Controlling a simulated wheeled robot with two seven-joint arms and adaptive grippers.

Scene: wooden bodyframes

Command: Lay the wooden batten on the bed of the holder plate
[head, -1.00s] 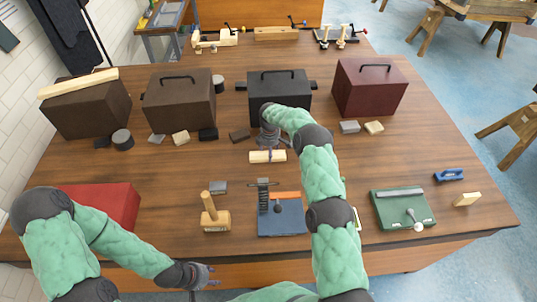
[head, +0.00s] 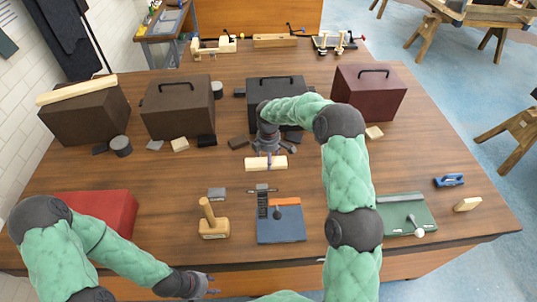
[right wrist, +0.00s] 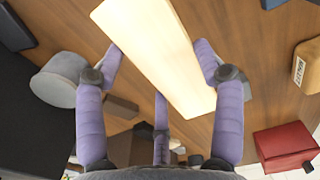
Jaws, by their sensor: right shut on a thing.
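The pale wooden batten (head: 253,163) lies crosswise between the fingers of my right gripper (head: 266,158). In the right wrist view the batten (right wrist: 155,50) runs slanted between the purple fingers (right wrist: 160,85), which are closed on its sides. In the head view it is beyond the blue holder plate (head: 281,230), which has a dark toothed block and an orange bar. I cannot tell the batten's height over the table. My left gripper (head: 207,285) is empty at the table's front edge, its fingers apart.
A wooden mallet (head: 213,222) and a small grey block (head: 217,194) stand left of the blue plate. A green plate (head: 400,208) with a lever is to its right. Dark toolboxes (head: 178,108) line the back; a red box (head: 105,212) is at left. Bare table lies between batten and plate.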

